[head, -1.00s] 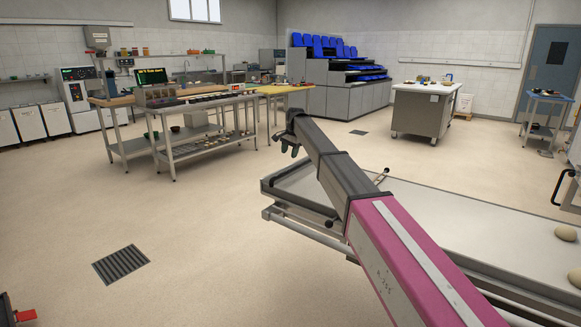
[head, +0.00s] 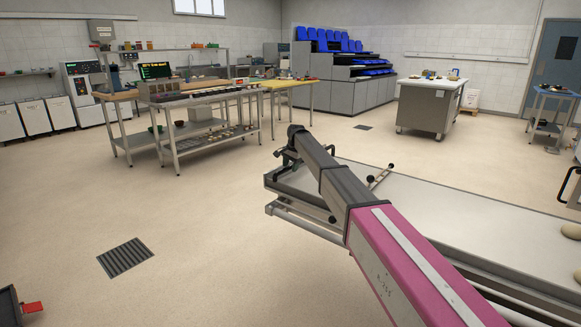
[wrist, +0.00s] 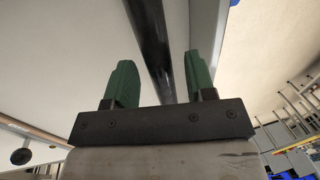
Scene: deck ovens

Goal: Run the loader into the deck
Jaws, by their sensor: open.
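The loader (head: 440,215) is a long flat pale bed on a metal frame, running from the middle to the right edge of the head view. Pale dough rounds (head: 572,231) lie on it at the right. My gripper (head: 283,160) is at the loader's far left corner, partly hidden by my arm. In the wrist view its two green fingers (wrist: 157,85) are open and apart. A dark round bar (wrist: 151,40) runs between them, closer to the right finger. I cannot tell whether they touch it.
A thin rod with black knobs (head: 381,176) stands at the loader's far side. A steel table with trays (head: 207,97) is further back left, and a white-topped counter (head: 430,105) is back right. The floor left of the loader is clear, with a drain grate (head: 125,257).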

